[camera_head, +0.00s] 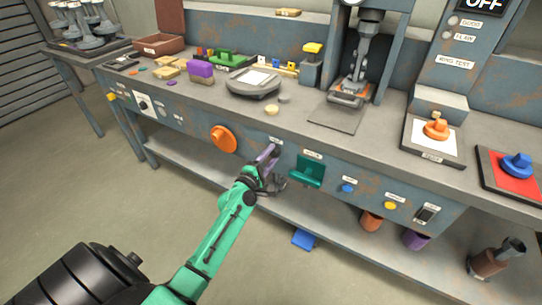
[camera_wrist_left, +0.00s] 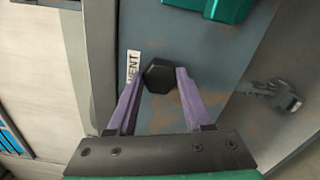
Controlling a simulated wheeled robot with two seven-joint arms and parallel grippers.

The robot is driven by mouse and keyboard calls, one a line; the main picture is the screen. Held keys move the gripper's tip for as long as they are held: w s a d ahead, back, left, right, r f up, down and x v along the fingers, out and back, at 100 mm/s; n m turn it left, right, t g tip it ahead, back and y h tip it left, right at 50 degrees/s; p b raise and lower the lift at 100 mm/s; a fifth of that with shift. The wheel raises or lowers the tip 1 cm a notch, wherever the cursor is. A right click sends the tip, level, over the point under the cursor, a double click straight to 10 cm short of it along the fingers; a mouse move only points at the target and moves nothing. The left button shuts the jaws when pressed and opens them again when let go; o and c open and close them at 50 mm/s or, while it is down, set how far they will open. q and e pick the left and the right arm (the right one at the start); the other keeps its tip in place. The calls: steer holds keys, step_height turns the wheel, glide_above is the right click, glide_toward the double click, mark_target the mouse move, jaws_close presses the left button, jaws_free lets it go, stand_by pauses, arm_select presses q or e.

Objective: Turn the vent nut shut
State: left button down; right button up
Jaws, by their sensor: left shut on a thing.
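The vent nut (camera_wrist_left: 158,76) is a dark hexagonal nut on the blue-grey bench front, beside a white label reading VENT (camera_wrist_left: 133,67). My left gripper (camera_wrist_left: 158,78) has two purple fingers, one on each side of the nut, and is shut on it. In the head view my left gripper (camera_head: 269,154) reaches the bench front, between the orange knob (camera_head: 223,138) and the green bracket (camera_head: 307,170). The nut is small there and partly covered by the fingers. How far the nut is turned cannot be told. My right gripper is not in view.
The green bracket juts out just right of my left gripper. A blue knob (camera_head: 347,188), a yellow knob (camera_head: 390,205) and a switch (camera_head: 426,214) sit farther right. A grey metal part (camera_wrist_left: 272,95) shows near the nut. The floor (camera_head: 80,200) at left is clear.

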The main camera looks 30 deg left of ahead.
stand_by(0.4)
arm_select(q)
steer(key=shift+c, duration=1.5)
jaws_free()
steer(key=s+b, duration=0.1)
steer(key=s, duration=1.3)
steer(key=shift+s, duration=0.3)
